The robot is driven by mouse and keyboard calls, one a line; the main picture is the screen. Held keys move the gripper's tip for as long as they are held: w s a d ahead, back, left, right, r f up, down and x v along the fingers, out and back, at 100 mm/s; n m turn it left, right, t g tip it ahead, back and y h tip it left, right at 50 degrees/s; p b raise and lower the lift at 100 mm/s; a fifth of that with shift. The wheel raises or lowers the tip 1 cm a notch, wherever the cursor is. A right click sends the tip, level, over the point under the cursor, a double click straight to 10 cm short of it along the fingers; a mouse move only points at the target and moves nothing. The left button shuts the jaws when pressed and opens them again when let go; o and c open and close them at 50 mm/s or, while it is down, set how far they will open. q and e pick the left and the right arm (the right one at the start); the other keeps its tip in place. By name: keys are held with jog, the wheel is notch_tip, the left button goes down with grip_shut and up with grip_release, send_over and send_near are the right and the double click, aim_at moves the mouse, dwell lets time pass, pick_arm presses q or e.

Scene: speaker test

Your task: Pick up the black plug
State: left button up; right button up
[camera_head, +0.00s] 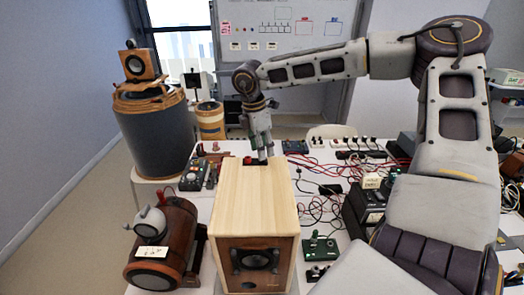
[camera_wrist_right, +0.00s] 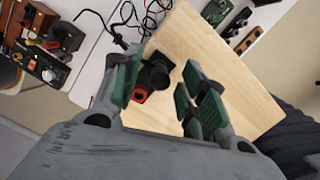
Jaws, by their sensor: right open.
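The black plug (camera_wrist_right: 157,72) stands at the far end of the top of a pale wooden speaker box (camera_head: 255,195), beside a red terminal (camera_head: 247,160). In the right wrist view the red terminal (camera_wrist_right: 139,95) is close to the plug. My right gripper (camera_head: 262,154) points down over that end of the box. Its green-padded fingers (camera_wrist_right: 162,80) are open, one on each side of the plug, with a gap on the right side. In the head view the fingers mostly hide the plug. My left gripper is not in view.
A brown wooden speaker (camera_head: 165,240) stands left of the box, and a dark round speaker (camera_head: 160,135) stands behind it. Red and black cables, a black device (camera_head: 365,203) and a green board (camera_head: 318,246) lie on the white table right of the box.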

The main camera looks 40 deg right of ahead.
jog(key=shift+f, duration=0.4)
grip_shut()
dwell(0.4)
jog(key=shift+r, duration=0.15)
notch_tip(320, 180, up, 10)
jog(key=shift+f+b, duration=0.15)
jog(key=shift+b, duration=0.8)
jog(key=shift+r+p, duration=0.9)
jog(key=shift+r, duration=1.1)
